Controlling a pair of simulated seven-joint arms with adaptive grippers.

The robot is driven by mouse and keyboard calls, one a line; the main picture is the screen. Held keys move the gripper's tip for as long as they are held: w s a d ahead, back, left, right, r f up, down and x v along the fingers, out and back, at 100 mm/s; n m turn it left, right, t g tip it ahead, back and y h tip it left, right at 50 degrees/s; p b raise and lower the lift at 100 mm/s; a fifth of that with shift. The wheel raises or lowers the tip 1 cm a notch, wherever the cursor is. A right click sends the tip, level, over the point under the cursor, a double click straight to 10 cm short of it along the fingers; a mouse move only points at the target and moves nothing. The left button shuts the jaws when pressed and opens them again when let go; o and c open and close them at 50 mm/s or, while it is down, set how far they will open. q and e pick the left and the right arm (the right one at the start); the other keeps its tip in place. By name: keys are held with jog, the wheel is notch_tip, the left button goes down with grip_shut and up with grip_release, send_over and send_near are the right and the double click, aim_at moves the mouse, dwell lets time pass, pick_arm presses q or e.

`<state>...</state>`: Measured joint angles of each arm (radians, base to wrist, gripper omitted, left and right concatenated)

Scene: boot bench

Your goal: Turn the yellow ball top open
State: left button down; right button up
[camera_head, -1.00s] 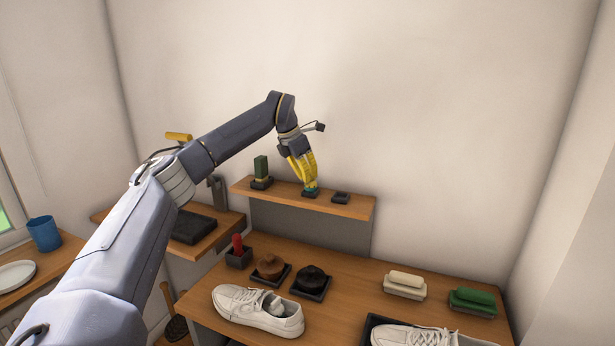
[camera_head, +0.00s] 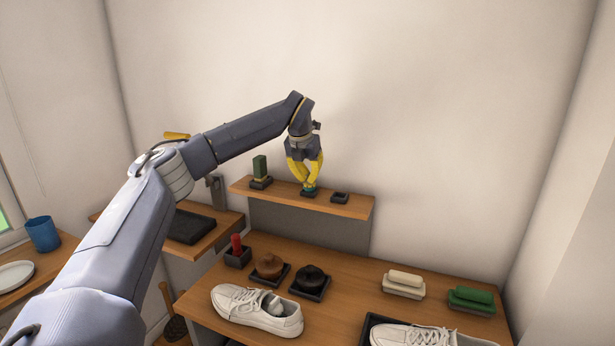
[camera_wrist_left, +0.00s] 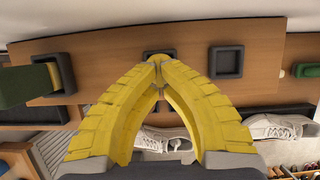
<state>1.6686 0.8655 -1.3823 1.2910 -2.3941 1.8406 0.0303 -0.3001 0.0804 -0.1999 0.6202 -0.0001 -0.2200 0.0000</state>
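My left gripper (camera_head: 309,184) points down over the wall shelf. Its yellow fingertips come together at a small teal container (camera_head: 310,189) standing in a black holder (camera_head: 309,194). The left wrist view shows the fingertips (camera_wrist_left: 159,62) closed together in front of the same holder (camera_wrist_left: 148,53). The yellow ball top is largely hidden between the fingertips, and its yellow blends with theirs. The fingers look shut on it. How far the top is turned cannot be seen. My right gripper is in neither view.
A green block-like thing (camera_head: 260,166) stands in a holder left of the gripper. An empty black holder (camera_head: 340,197) sits to the right. The bench below holds white shoes (camera_head: 257,309), round brown (camera_head: 270,266) and black (camera_head: 312,279) items, and brushes (camera_head: 404,284).

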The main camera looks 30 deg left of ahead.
pick_arm(q)
jog(key=shift+f+n, duration=0.1)
jog(key=shift+n, duration=0.4)
jog(key=c, duration=2.1)
grip_release()
jog(key=o, duration=0.6)
jog(key=shift+c, duration=0.2)
jog(key=v, duration=1.2)
jog(key=shift+d, duration=0.3)
jog(key=shift+w, duration=0.1)
